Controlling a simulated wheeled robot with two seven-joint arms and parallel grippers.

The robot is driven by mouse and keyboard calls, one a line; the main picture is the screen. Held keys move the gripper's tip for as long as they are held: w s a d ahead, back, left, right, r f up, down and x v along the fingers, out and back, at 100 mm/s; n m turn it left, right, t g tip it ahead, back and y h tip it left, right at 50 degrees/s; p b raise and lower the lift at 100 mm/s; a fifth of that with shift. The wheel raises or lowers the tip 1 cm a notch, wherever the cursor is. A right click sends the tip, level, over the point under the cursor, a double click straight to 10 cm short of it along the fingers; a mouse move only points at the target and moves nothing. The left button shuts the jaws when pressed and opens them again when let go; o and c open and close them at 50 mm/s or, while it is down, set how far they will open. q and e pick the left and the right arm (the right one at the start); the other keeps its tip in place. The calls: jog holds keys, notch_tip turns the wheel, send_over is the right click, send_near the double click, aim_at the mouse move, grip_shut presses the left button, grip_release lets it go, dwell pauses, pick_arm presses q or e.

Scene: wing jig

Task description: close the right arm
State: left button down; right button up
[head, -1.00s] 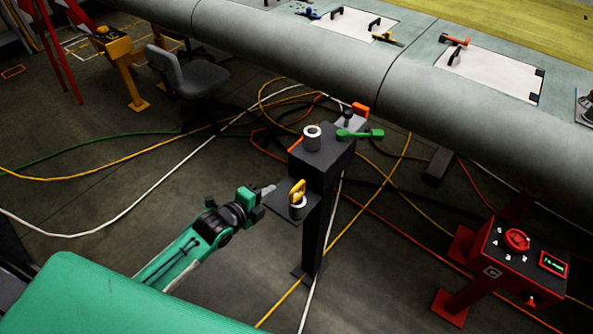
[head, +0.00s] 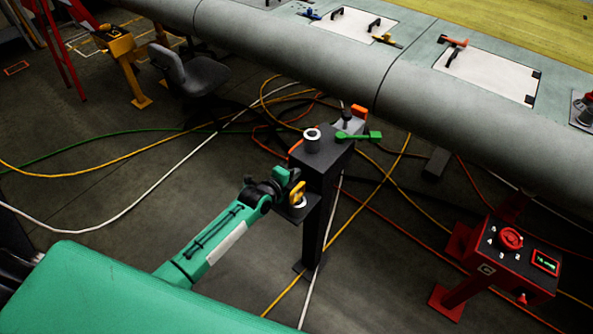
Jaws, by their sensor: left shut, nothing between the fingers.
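A dark post stand (head: 313,225) stands in the middle, with a block (head: 325,158) on top. A green lever (head: 358,136) lies across the block's right end, beside an orange piece (head: 359,112). A pale ring-topped cylinder (head: 312,140) stands upright on the block. A yellow piece (head: 297,192) stands in a pale cup on the lower ledge at the left. My left gripper (head: 290,178) is shut and empty, close beside the yellow piece at the block's left side; I cannot tell whether it touches. My right gripper is out of view. Which part is the right arm is unclear.
A grey-green wing (head: 330,60) with a rounded edge runs behind the stand. A red box with a dial (head: 511,240) stands at lower right. An office chair (head: 190,75) and yellow stand (head: 122,50) are at upper left. Cables cross the floor.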

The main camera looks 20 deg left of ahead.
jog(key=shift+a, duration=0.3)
pick_arm(q)
jog(key=shift+w+d+f+b, duration=0.1)
jog(key=shift+w+d+b, duration=0.05)
jog(key=shift+w+b, duration=0.15)
jog(key=w, duration=0.1)
jog(key=w+d+b, duration=0.1)
jog(key=w, duration=0.1)
jog(key=shift+b, duration=0.3)
jog(key=shift+w+d, duration=0.1)
jog(key=shift+w, duration=0.2)
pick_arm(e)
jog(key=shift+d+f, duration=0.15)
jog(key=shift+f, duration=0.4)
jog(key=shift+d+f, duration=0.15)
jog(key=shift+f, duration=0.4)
pick_arm(q)
jog(key=shift+s, duration=0.15)
